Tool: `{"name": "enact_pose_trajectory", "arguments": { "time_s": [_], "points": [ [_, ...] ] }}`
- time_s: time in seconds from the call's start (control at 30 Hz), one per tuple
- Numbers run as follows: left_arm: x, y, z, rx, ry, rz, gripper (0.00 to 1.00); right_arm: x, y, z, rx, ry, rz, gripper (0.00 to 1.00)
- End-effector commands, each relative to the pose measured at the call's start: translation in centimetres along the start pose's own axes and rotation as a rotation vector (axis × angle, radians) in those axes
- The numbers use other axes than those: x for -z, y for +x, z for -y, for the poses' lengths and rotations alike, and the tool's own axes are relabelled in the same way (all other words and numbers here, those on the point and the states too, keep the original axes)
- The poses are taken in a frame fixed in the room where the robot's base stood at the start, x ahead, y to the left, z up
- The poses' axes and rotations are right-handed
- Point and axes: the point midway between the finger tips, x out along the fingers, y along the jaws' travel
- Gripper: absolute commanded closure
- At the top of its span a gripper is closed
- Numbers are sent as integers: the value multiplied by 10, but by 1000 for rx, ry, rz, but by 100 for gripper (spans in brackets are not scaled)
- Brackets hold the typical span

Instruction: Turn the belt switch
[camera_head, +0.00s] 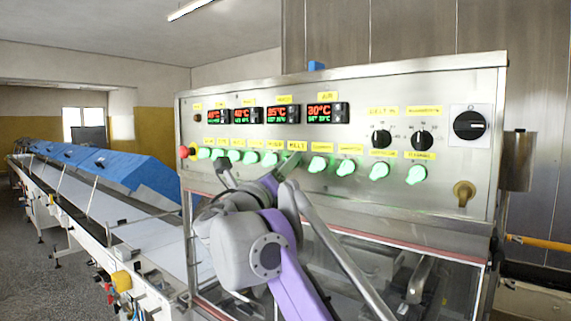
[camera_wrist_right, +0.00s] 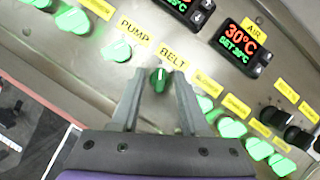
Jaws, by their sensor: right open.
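The belt switch (camera_wrist_right: 159,79) is a small green knob under the yellow BELT label (camera_wrist_right: 172,57) in the right wrist view. It looks darker than the bright green knobs beside it. My right gripper (camera_wrist_right: 160,88) is open, with one finger on each side of the knob; I cannot tell whether they touch it. In the head view my right gripper (camera_head: 286,168) is at the panel below the BELT label (camera_head: 297,146), and its fingers hide most of the knob. My left gripper is not in view.
The steel control panel (camera_head: 240,88) carries a row of lit green knobs, such as the pump knob (camera_wrist_right: 117,50), close to the fingers. Red displays (camera_head: 283,113) sit above. Black dials (camera_head: 381,138) and a red button (camera_head: 184,152) are farther off. A conveyor (camera_head: 105,205) runs left.

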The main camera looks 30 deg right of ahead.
Motion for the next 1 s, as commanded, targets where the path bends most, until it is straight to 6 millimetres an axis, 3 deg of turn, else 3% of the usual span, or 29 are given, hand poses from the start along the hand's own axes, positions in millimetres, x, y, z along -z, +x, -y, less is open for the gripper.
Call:
{"name": "enact_pose_trajectory", "arguments": {
  "time_s": [0.17, 0.43, 1.0],
  "points": [
    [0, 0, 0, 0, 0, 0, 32, 0, 0, 0, 0, 0, 0, 55],
    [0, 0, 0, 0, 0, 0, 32, 0, 0, 0, 0, 1, 0, 100],
    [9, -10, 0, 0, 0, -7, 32, -2, 0, 0, 37, 89, -1, 100]
  ]
}}
